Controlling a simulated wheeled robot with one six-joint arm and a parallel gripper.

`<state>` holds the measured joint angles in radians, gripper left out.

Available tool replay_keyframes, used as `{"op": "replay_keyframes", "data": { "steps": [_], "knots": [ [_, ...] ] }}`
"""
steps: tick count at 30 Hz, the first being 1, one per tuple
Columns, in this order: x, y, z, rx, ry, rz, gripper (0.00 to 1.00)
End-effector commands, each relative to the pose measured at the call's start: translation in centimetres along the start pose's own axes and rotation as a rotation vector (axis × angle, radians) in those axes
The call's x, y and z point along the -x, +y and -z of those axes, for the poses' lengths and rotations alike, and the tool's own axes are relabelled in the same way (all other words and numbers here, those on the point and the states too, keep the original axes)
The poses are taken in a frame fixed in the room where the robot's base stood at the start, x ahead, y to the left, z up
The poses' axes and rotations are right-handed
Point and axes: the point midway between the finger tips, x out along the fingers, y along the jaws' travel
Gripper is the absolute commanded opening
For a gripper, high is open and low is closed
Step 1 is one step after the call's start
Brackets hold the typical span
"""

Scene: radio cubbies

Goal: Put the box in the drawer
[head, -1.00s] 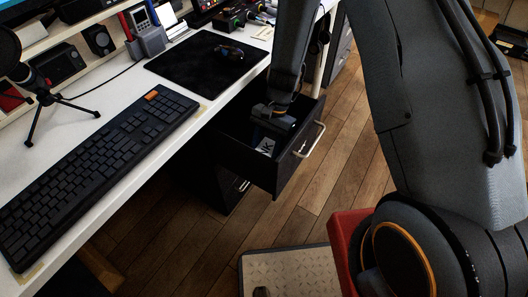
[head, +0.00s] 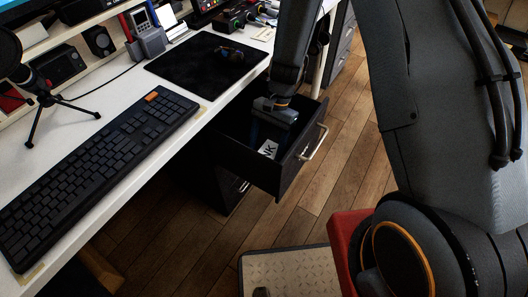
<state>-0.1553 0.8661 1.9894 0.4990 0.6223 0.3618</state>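The open drawer (head: 245,172) is pulled out from under the white desk, with a dark front and a pale handle (head: 314,142). The box (head: 268,149) is dark with a white label showing "NK". It is low inside the drawer, near the front; much of it is lost in shadow and behind my gripper. My gripper (head: 270,135) points down into the drawer, right above the box. Its fingers look spread, with one visible at the left; their tips are dark and hard to make out.
The white desk holds a keyboard (head: 100,150), a black mat (head: 205,60) with glasses and a microphone on a tripod (head: 50,105). The desk edge runs close beside the drawer. A red object (head: 345,235) and a patterned mat (head: 290,270) are on the floor side.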

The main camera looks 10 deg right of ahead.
Motion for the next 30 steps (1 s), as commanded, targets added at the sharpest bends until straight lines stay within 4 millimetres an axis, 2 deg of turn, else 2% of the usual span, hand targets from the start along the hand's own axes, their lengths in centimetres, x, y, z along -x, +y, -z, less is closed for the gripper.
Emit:
{"op": "replay_keyframes", "data": {
  "steps": [1, 6, 13, 19, 30],
  "knots": [
    [1.3, -0.1, 0.1, 0.000, 0.003, 0.004, 0.65],
    [4.9, -0.1, 0.0, 0.001, 0.004, 0.004, 0.65],
    [8.5, -0.1, 0.0, 0.000, 0.001, 0.002, 0.65],
    [9.6, 0.0, 0.0, 0.001, 0.000, 0.000, 0.65],
    [9.7, 0.0, 0.0, 0.001, 0.000, 0.000, 0.65]
  ]
}}
